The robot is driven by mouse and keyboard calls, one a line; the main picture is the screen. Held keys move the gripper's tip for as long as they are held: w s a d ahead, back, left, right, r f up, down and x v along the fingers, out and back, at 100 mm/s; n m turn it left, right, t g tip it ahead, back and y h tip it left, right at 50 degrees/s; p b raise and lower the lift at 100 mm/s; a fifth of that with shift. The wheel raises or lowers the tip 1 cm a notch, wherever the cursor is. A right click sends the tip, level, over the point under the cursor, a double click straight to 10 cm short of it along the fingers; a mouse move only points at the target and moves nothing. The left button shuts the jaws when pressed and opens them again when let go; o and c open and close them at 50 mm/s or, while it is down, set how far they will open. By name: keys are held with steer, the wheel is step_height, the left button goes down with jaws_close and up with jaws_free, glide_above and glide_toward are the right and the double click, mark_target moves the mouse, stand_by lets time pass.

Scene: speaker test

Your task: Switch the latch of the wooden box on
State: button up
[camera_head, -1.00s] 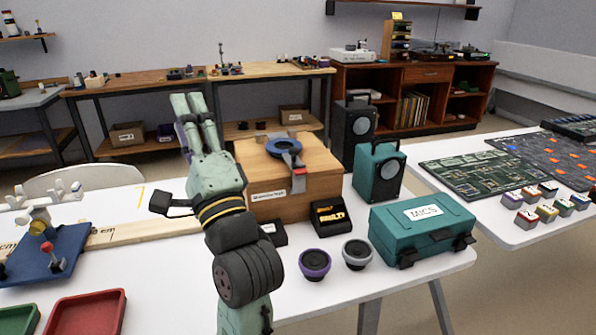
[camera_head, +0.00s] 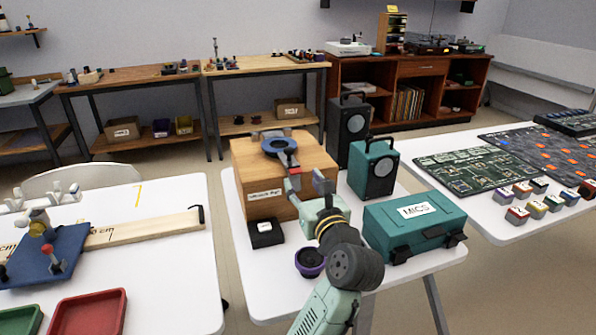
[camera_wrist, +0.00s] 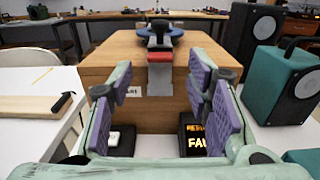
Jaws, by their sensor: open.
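The wooden box (camera_head: 265,205) stands on the white table, with a blue ring (camera_head: 280,147) on its top. I cannot tell from the views which position counts as on. My gripper (camera_head: 308,188) is in front of the box, pointing at it. In the wrist view its purple-padded fingers (camera_wrist: 158,88) are spread wide and empty, with the latch ahead, between and slightly above them. In the head view the gripper partly covers the box's front right.
A teal case (camera_head: 420,228) and a teal speaker (camera_head: 376,172) stand right of the box, with a dark speaker (camera_head: 348,128) behind. A black box with yellow lettering (camera_wrist: 194,135) is below the fingers.

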mark_target(297, 173)
steer(key=shift+p+x, duration=0.35)
steer(key=shift+x, duration=1.95)
jaws_close()
